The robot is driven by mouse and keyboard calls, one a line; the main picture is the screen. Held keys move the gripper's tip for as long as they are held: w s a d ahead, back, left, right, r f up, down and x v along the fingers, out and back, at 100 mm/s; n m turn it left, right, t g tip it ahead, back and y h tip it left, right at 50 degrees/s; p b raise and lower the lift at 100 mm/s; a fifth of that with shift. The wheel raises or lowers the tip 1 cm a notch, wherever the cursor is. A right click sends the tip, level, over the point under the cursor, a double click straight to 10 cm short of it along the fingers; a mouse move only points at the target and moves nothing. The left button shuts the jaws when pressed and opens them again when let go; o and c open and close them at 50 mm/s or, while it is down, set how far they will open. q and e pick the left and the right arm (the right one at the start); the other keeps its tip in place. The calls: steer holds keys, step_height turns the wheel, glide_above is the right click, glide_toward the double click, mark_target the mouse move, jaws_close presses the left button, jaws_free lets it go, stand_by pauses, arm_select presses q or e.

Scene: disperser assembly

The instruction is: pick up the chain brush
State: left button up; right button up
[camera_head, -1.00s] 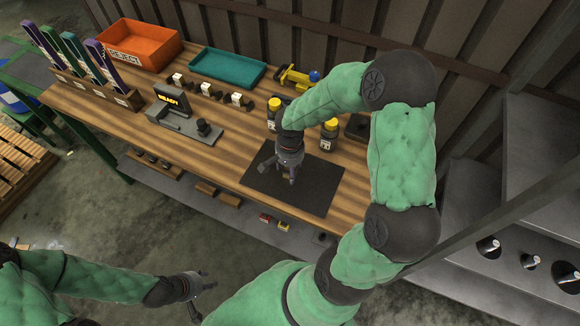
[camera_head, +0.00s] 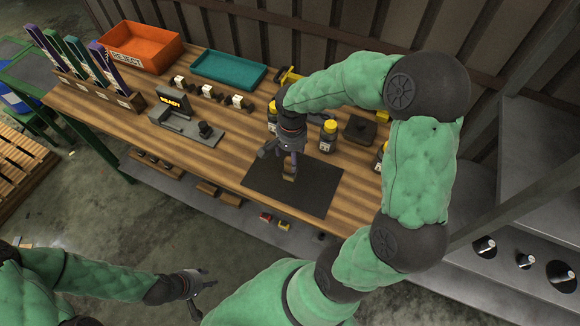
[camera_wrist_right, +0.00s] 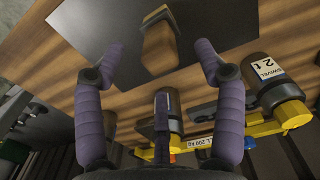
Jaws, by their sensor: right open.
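The likely chain brush, a small wooden block (camera_wrist_right: 158,42), lies on the dark mat (camera_head: 262,188) at the table's front. In the head view the wooden block (camera_head: 290,173) shows just under my right gripper (camera_head: 283,163). In the right wrist view my right gripper (camera_wrist_right: 160,50) is open, with its two purple fingers apart on either side of the block and no visible contact. The block's underside is hidden. My left gripper (camera_head: 198,291) is low at the left, away from the table, with its fingers apart and nothing between them.
Yellow-capped bottles (camera_head: 328,136) stand behind the mat, close to my right arm. A dark block (camera_head: 360,129) sits farther right. A READY fixture (camera_head: 185,120), a teal tray (camera_head: 228,69) and an orange REJECT bin (camera_head: 146,47) are left and behind. The mat around the block is clear.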

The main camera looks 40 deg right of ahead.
mark_target(290, 158)
steer(key=shift+r, duration=1.1)
steer(key=shift+c, duration=1.2)
steer(key=shift+g+y, duration=0.4)
steer(key=shift+y, duration=0.3)
steer(key=r+p, duration=0.5)
steer(key=shift+s+d+r, duration=0.1)
steer(key=shift+d+r, duration=0.1)
steer(key=shift+d, duration=0.2)
steer(key=f, duration=0.5)
steer(key=shift+s+a+f+b, duration=0.15)
steer(key=shift+a+f+b, duration=0.2)
steer(key=shift+a+f, duration=0.05)
steer(key=f, duration=0.3)
steer(key=f+b, duration=0.1)
steer(key=f, duration=0.1)
steer(key=shift+w+a, duration=0.25)
steer(key=shift+w, duration=0.05)
jaws_close()
